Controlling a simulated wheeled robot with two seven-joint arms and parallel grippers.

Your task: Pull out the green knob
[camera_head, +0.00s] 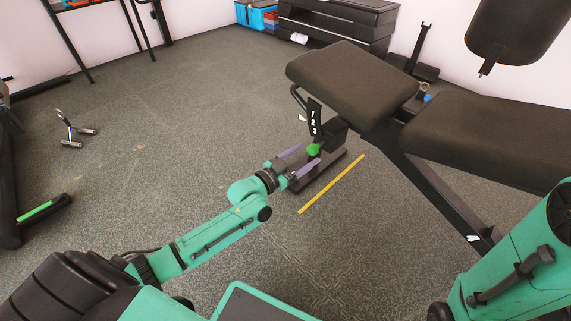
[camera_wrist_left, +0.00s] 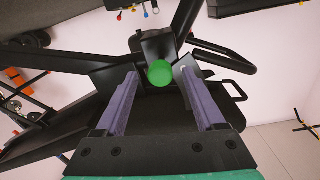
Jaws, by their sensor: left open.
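The green knob (camera_head: 313,149) sits on the black post of a workout bench, just below a number plate marked 1, 2, 3. My left gripper (camera_head: 301,159) is open with its purple fingers reaching toward the knob. In the left wrist view the knob (camera_wrist_left: 160,73) shows as a round green ball, centred between and a little beyond the two spread fingertips (camera_wrist_left: 160,75). I cannot tell whether either finger touches it. My right gripper is out of view; only part of my right arm shows at the lower right of the head view.
The black bench seat (camera_head: 345,80) and backrest (camera_head: 490,135) rise beside and above the knob. A yellow strip (camera_head: 332,184) lies on the floor near the bench base. A handle attachment (camera_head: 76,130) lies at the left. The grey floor (camera_head: 190,110) between is mostly clear.

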